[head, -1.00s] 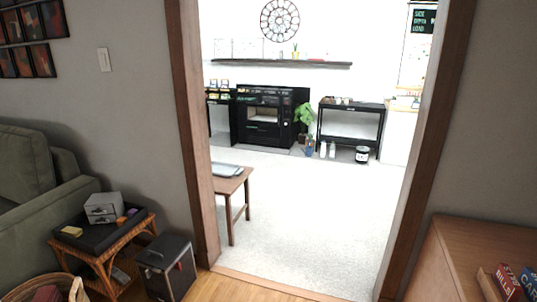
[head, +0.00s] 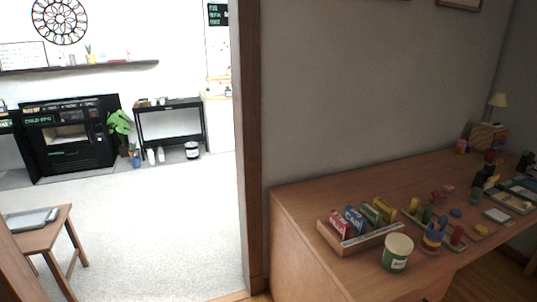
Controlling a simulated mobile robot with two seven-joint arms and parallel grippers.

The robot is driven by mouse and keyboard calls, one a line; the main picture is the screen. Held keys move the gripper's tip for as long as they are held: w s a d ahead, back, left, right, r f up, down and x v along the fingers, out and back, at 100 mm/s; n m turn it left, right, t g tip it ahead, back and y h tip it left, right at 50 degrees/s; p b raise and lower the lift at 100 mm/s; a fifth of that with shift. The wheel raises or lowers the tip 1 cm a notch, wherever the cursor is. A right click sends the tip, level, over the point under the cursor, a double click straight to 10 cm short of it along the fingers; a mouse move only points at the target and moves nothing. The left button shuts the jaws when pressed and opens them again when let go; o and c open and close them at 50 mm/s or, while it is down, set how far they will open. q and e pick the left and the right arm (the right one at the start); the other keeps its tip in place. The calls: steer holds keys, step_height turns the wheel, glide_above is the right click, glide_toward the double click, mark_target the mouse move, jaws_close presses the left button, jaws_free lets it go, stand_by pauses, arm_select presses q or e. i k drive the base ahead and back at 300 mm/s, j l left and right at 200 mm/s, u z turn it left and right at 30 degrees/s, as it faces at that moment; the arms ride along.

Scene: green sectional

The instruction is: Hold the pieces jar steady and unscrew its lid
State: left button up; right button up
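A squat jar with a wide cream lid and a green label (head: 396,253) stands upright near the front edge of a wooden desk in the head view. Its lid is on. The label is too small to read, so I cannot tell for sure that it is the pieces jar. Another white container with a dark label (head: 192,150) stands on the floor of the far room beside a black cart. Neither of my grippers is in view.
The wooden desk (head: 300,197) holds a tray of small boxes (head: 345,243) left of the jar and several coloured pieces behind it. A door post (head: 252,150) stands left of the desk. A small wooden table (head: 40,238) is at lower left.

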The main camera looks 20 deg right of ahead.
mark_target(392, 263)
steer(key=j+z, duration=0.15)
steer(key=z, duration=0.25)
steer(key=i+j+z, duration=0.15)
steer(key=z, duration=0.25)
steer(key=j+z, duration=0.15)
steer(key=z, duration=0.3)
